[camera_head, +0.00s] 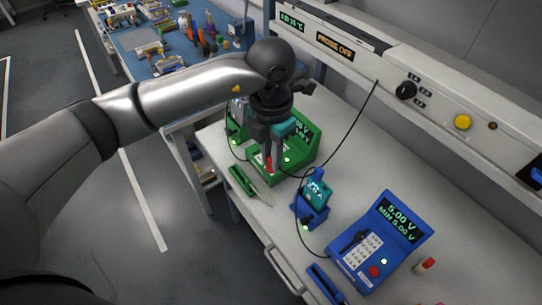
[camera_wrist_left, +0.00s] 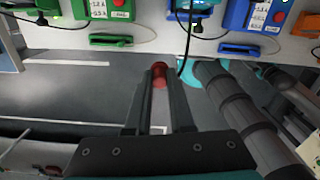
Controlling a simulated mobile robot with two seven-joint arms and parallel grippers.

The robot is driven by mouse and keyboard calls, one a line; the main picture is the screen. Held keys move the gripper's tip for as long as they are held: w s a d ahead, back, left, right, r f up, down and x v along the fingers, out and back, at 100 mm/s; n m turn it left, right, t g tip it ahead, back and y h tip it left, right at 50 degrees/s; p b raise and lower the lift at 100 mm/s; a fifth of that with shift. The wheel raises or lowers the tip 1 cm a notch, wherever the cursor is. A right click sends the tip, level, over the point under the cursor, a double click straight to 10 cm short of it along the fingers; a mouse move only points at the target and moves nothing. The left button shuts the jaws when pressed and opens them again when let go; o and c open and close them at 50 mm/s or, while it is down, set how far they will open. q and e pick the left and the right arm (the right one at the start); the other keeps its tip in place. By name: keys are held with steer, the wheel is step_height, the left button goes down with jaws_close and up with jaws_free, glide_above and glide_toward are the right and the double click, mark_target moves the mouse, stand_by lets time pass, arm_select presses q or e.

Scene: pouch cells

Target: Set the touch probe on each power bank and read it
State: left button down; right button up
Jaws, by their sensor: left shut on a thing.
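My left gripper (camera_head: 270,165) is shut on a small red cylinder, probably the touch probe. The red cylinder (camera_wrist_left: 158,75) shows between the fingertips in the left wrist view. In the head view the gripper is over the front of the green meter (camera_head: 303,153). I cannot tell whether the red piece touches anything. A teal power bank (camera_head: 317,190) stands upright in a blue stand (camera_head: 310,212) right of the gripper. A green stand (camera_head: 234,132) at the left is partly hidden by my wrist. My right gripper is not in view.
A blue meter (camera_head: 382,245) reads 5.00 V, and a red-topped cylinder (camera_head: 425,265) stands beside it. A display (camera_head: 335,46) reads PROBE OFF. A black cable (camera_head: 345,135) hangs across the bench. A green tray (camera_head: 243,181) and a blue tray (camera_head: 325,285) lie near the front edge.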

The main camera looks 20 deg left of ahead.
arm_select(q)
steer(key=w+d+f+b, duration=0.1)
steer(key=w+d+b, duration=0.1)
steer(key=d, duration=0.5)
steer(key=b, duration=0.3)
glide_toward(328, 190)
steer(key=shift+s+a+f, duration=0.1)
steer(key=shift+a, duration=0.45)
steer(key=shift+d, duration=0.45)
steer(key=shift+g+y, duration=0.5)
steer(key=shift+g, duration=0.1)
steer(key=shift+w+d+f+b, duration=0.1)
steer(key=shift+w+f+b, duration=0.1)
steer(key=shift+f+b, duration=0.9)
steer(key=shift+w+d+f+b, duration=0.15)
steer(key=shift+f+b, duration=0.6)
steer(key=shift+f, duration=0.6)
steer(key=shift+s+a+f+b, duration=0.15)
steer(key=shift+f+b, duration=0.15)
steer(key=shift+f, duration=0.2)
steer(key=shift+r, duration=0.1)
steer(key=shift+w+d+r+p, duration=0.15)
steer(key=shift+r+p, duration=0.4)
steer(key=shift+r, duration=0.4)
steer(key=shift+w+d+r+p, duration=0.1)
steer(key=shift+r+p, duration=0.5)
steer(key=shift+r, duration=0.4)
steer(key=shift+w+d+r+p, duration=0.15)
steer(key=shift+r+p, duration=0.4)
steer(key=shift+r, duration=0.4)
